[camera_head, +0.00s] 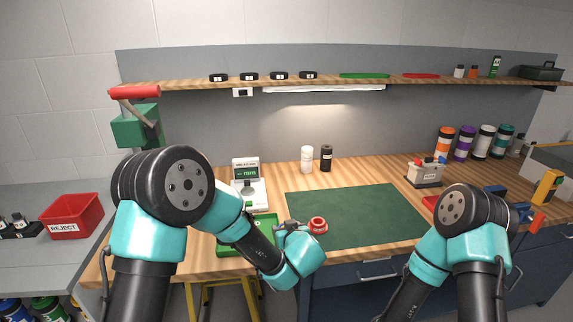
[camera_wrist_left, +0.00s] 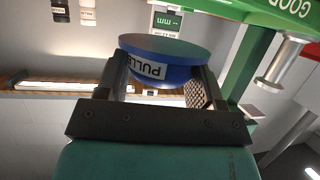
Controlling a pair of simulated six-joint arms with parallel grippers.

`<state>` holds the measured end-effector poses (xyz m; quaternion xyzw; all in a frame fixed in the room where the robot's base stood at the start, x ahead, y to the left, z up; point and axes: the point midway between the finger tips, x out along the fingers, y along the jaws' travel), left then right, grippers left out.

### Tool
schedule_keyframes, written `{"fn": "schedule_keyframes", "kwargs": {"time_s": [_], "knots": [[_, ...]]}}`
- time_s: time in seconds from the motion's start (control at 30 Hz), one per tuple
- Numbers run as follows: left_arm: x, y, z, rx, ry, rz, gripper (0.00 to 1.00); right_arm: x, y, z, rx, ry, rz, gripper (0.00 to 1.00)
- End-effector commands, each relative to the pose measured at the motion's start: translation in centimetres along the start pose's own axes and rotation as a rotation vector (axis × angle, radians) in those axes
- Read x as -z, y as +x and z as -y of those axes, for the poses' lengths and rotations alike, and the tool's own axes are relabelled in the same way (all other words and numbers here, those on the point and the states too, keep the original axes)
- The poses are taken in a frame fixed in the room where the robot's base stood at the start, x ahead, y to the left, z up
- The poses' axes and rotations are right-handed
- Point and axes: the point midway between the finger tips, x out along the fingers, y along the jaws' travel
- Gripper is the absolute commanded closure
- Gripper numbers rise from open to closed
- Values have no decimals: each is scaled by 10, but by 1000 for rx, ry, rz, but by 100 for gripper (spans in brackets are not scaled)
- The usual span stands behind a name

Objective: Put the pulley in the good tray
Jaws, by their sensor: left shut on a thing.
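A blue round pulley (camera_wrist_left: 163,60) with a white label is between the two fingers of my left gripper (camera_wrist_left: 161,82) in the left wrist view, and the gripper is shut on it. In the head view my left gripper (camera_head: 291,226) is above the front edge of the table, right of the green tray (camera_head: 232,250). I cannot clearly make out the blue pulley there. Green walls marked GOOD (camera_wrist_left: 290,8) show at the upper right of the wrist view, apart from the pulley. My right gripper is outside the frames; only its arm shows.
A red round part (camera_head: 318,225) with a white label is beside my left gripper, over the green mat (camera_head: 370,215). A measuring device (camera_head: 248,183) stands behind the tray. A red REJECT bin (camera_head: 72,214) is at far left. Much of the mat is clear.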

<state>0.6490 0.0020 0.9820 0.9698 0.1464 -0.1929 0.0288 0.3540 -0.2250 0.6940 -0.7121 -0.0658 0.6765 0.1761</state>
Motion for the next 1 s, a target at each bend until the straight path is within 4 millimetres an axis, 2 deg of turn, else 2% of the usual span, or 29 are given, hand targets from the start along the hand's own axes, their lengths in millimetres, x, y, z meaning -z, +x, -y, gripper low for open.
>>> {"fn": "schedule_keyframes", "kwargs": {"time_s": [0.13,0.27,0.5,0.7,0.83,1.0], "knots": [[1,7,18,5,-1,-3,73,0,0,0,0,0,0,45],[1,16,50,10,0,-5,73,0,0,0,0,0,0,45],[-5,27,126,13,2,-7,73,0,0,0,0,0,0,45],[-13,26,182,9,1,-3,73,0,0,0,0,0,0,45],[-18,22,204,5,0,-1,73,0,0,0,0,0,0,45],[-19,20,214,1,-1,-1,73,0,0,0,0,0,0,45]]}}
